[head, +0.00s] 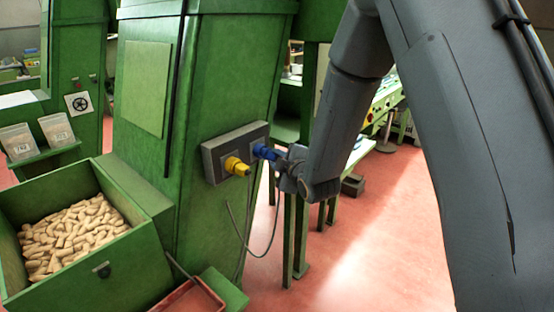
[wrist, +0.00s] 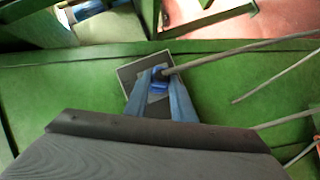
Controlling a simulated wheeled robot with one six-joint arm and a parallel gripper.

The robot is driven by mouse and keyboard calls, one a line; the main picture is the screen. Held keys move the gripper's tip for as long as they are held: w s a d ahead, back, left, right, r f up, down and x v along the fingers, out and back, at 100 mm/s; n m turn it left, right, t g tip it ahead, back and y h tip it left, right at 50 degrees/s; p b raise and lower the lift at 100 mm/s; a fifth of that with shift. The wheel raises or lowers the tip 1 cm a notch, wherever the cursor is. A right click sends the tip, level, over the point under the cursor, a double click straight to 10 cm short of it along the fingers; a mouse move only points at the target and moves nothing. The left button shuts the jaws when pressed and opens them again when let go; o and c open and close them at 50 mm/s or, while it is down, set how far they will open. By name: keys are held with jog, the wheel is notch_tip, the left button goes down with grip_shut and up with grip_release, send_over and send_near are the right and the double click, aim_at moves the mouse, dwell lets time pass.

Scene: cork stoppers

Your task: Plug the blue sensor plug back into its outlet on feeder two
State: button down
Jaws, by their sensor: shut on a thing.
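The blue sensor plug (head: 264,152) is at the right part of the grey outlet box (head: 212,160) on the green feeder's side. It also shows in the wrist view (wrist: 159,85), between the fingertips of my gripper (wrist: 160,80). In the head view my gripper (head: 279,160) reaches the plug from the right and is shut on it. The plug is at the box face; whether it is fully seated I cannot tell. A yellow plug (head: 237,166) sits in the box just left of the blue one. A grey cable (head: 274,225) hangs from the plug area.
An open green bin of corks (head: 72,235) stands at the lower left, with a red tray (head: 192,297) beside it. Green frame legs (head: 290,235) stand behind my gripper. The red floor at the right is clear.

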jog(key=shift+w+a, duration=0.5)
jog(key=shift+a, duration=0.15)
dwell(0.6)
jog(key=c, duration=1.4)
grip_release()
jog(key=shift+s+d+b, duration=0.1)
jog(key=shift+s+b, duration=0.05)
jog(key=shift+b, duration=0.15)
jog(key=b+v, duration=0.2)
jog(key=v, duration=0.5)
jog(key=shift+s, duration=0.25)
jog(key=shift+d+r, duration=0.1)
jog(key=shift+r, duration=0.05)
jog(key=s+d+f+m+g+h, duration=0.6)
jog(key=s+d+m, duration=0.4)
jog(key=d, duration=0.4)
jog(key=s+d+f+m+g, duration=0.1)
jog(key=s+d+m+g, duration=0.2)
jog(key=s, duration=0.5)
jog(key=s+d+f+m+g, duration=0.1)
jog(key=s+d+m+g, duration=0.2)
jog(key=s, duration=0.5)
jog(key=shift+s+m+g, duration=0.2)
jog(key=shift+m+g, duration=0.2)
jog(key=shift+m, duration=0.4)
